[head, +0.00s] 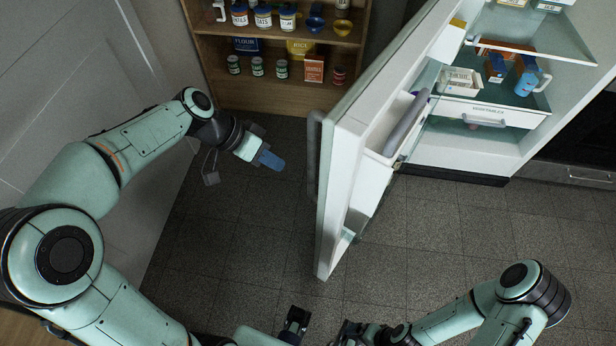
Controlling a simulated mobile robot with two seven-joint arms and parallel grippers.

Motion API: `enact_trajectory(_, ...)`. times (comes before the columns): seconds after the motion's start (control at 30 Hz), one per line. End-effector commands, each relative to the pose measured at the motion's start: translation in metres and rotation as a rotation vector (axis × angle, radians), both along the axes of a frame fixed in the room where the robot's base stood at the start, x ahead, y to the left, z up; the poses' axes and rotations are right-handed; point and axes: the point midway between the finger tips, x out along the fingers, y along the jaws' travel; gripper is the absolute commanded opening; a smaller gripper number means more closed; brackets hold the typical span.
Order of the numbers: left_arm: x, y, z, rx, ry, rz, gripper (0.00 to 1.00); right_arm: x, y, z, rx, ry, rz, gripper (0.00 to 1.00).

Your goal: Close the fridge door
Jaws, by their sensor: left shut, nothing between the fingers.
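The fridge door (338,190) stands wide open in the middle of the head view, swung out toward me. Its outer face looks left and carries a long grey vertical handle (314,160). Its inner side has a white door bin (372,180). The fridge (500,150) is at the upper right, with its inside exposed. My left gripper (268,159) is shut and empty, left of the door's outer face, with a gap between its blue fingertips and the handle. My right gripper (345,331) is low at the bottom edge, partly cut off; its finger state is unclear.
A wooden shelf (270,95) with cans, jars and boxes stands behind my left gripper. A white panelled door (80,75) is at the left. Inside the fridge are a vegetable drawer (485,112), a white basket (460,82) and a blue jug (527,75). The tiled floor (440,230) is clear.

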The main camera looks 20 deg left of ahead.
Motion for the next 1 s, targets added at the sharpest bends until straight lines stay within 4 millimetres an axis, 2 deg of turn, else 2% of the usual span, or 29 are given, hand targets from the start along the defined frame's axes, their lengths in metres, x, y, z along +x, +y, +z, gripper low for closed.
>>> enact_trajectory(0.4, 0.021, -0.048, -0.072, 0.000, 0.006, -0.003, 0.00, -0.001, 0.000, -0.005, -0.001, 0.001, 0.000, 1.00)
enact_trajectory(0.63, 0.014, -0.078, -0.067, 0.001, 0.002, -0.001, 0.00, 0.001, 0.000, 0.001, 0.000, -0.001, 0.000, 1.00)
enact_trajectory(1.0, 0.012, -0.085, -0.068, 0.001, 0.002, 0.001, 0.00, 0.001, 0.000, 0.002, 0.000, -0.001, 0.000, 1.00)
